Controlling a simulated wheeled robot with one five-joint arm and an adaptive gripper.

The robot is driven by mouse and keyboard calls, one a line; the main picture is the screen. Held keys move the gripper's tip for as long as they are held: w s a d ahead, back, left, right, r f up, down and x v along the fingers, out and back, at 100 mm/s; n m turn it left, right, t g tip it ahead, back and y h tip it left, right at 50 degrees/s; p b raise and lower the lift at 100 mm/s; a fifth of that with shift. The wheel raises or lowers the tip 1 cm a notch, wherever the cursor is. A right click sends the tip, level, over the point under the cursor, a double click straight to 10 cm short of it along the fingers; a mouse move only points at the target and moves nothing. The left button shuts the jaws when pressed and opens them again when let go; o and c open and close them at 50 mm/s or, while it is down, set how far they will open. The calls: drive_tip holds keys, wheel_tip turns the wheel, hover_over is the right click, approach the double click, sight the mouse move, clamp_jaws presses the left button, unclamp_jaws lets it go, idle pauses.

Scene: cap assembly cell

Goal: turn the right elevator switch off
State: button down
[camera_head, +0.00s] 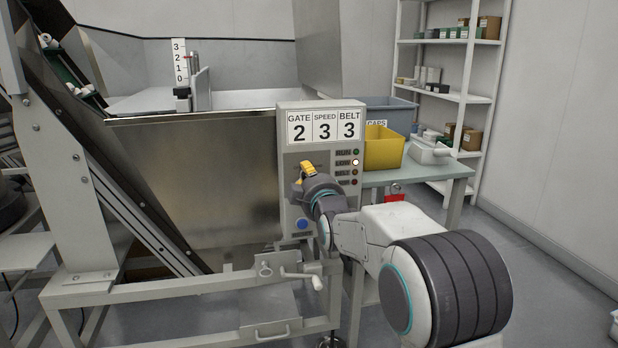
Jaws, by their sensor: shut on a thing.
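The control panel (287,207) is a grey upright box in the middle of the view. Its display (324,128) reads GATE 2, SPEED 3, BELT 3. My gripper (303,173), with a yellow part at its end, is against the panel's front, below the display. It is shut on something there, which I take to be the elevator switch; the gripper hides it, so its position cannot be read. A column of small lamps runs down the panel's right side, and one lamp (355,162) glows white. A blue button (302,224) is lower on the panel.
A metal hopper (200,185) and an inclined conveyor frame (75,190) stand to the left. A crank handle (300,275) juts out below the panel. A table (462,172) with a yellow bin (383,150) stands right of the panel. Open floor lies at the right.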

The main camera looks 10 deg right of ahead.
drive_tip(key=shift+a+r, duration=0.15)
drive_tip(key=shift+r, duration=0.2)
drive_tip(key=c, duration=1.1)
unclamp_jaws()
drive_tip(key=shift+a+f, duration=0.1)
drive_tip(key=shift+c, duration=0.2)
drive_tip(key=shift+o, duration=1)
drive_tip(key=shift+f, duration=0.15)
drive_tip(key=s, duration=1.2)
